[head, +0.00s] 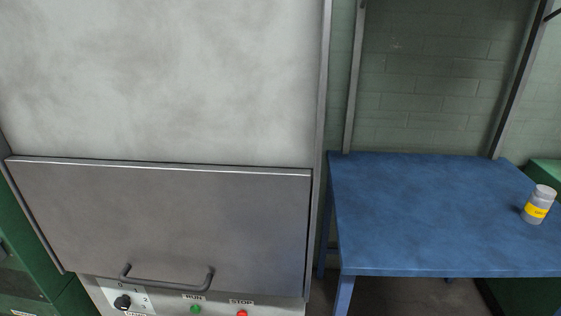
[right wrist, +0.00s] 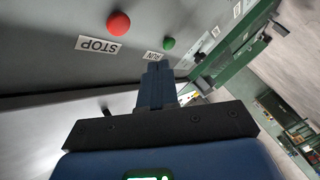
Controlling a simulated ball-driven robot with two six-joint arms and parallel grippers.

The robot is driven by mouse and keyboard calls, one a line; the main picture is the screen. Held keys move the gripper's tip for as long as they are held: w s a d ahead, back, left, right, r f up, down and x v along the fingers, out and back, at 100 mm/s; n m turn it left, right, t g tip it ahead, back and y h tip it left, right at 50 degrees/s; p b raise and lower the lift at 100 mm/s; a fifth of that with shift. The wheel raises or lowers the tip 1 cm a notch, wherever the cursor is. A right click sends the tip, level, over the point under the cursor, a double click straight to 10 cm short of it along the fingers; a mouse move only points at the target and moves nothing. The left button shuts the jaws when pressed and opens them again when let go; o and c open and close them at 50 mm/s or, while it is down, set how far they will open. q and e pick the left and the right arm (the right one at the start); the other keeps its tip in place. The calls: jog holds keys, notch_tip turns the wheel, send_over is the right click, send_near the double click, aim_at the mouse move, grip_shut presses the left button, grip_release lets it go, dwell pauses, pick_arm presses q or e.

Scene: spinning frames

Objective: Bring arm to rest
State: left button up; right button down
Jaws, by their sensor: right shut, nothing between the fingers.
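My right gripper (right wrist: 158,75) shows in the right wrist view with its blue fingers pressed together, holding nothing. It is in front of the machine's control panel, near the RUN label and the green button (right wrist: 169,43). The red button (right wrist: 118,22) with its STOP label is up and to the left of the fingertips in that view. I cannot tell whether the fingers touch the panel. Neither gripper shows in the head view.
A grey machine with a closed-looking front panel (head: 190,220) and a dark bar handle (head: 165,284) fills the left. A black knob (head: 122,302) is below. A blue table (head: 430,215) stands right, mostly bare, with a grey jar with a yellow label (head: 538,205).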

jog(key=s+d+r+m+t+h, duration=0.2)
jog(key=s+d+r+m+t, duration=0.2)
jog(key=d+r+m, duration=0.8)
jog(key=s+d+m+h, duration=0.25)
jog(key=s+d, duration=0.25)
jog(key=d, duration=0.3)
jog(key=s+d+r+m+t+h, duration=0.1)
jog(key=s+d+m+h, duration=0.1)
jog(key=s+d+h, duration=0.35)
jog(key=s+d+m+h, duration=0.2)
jog(key=s+d, duration=0.2)
jog(key=d, duration=0.5)
notch_tip(320, 180, up, 19)
jog(key=p, duration=1.8)
jog(key=shift+w, duration=0.4)
